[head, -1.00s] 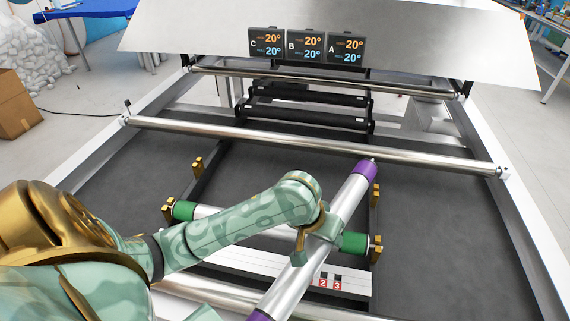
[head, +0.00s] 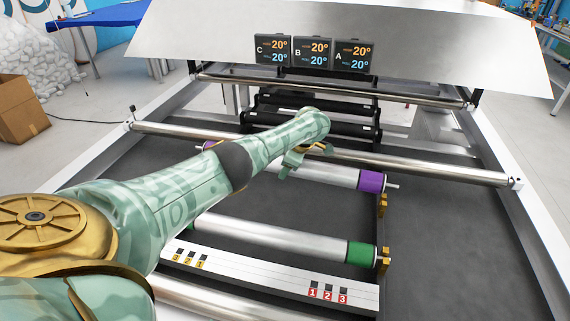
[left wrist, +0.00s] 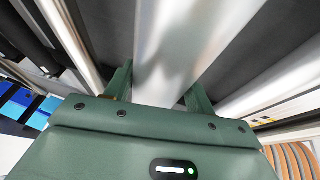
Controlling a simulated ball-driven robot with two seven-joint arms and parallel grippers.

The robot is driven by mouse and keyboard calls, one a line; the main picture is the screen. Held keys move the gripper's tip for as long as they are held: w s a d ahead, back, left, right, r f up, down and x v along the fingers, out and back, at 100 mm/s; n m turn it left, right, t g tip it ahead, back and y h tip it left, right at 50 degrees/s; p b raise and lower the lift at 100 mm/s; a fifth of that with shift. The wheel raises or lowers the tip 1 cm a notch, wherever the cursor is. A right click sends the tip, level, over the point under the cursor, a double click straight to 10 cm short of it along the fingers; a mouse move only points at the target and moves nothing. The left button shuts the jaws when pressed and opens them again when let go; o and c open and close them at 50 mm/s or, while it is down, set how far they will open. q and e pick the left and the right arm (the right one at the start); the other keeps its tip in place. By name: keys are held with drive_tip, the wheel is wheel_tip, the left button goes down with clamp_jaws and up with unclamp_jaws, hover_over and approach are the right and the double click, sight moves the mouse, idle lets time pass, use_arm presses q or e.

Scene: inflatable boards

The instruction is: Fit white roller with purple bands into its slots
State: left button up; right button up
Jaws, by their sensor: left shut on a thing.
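The white roller with purple bands (head: 335,176) lies crosswise over the dark bed in the head view. Its right purple band (head: 372,182) and end pin are clear, and its left purple band (head: 208,146) shows partly behind my arm. My left gripper (head: 292,163) is shut around its middle; the left wrist view shows the roller (left wrist: 185,40) between the fingers (left wrist: 160,90). A brass slot bracket (head: 383,204) is just below and nearer than the right pin; whether they touch cannot be told. The left-side bracket is hidden behind my arm.
A green-banded roller (head: 290,236) lies nearer, its right end at another brass bracket (head: 384,258). A fixed steel bar (head: 420,168) crosses just beyond the purple roller. A white numbered rail (head: 265,278) lies in front. The bed at right is clear.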

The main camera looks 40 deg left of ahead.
use_arm(q)
drive_tip(key=shift+s+a+r+n, duration=0.1)
drive_tip(key=shift+a+r+n, duration=0.2)
drive_tip(key=shift+a+n, duration=0.15)
drive_tip(key=shift+r, duration=0.1)
wheel_tip(320, 180, down, 6)
drive_tip(key=b, duration=0.2)
idle(0.4)
idle(0.4)
idle(1.4)
drive_tip(key=shift+f+b, duration=1)
drive_tip(key=shift+f, duration=0.95)
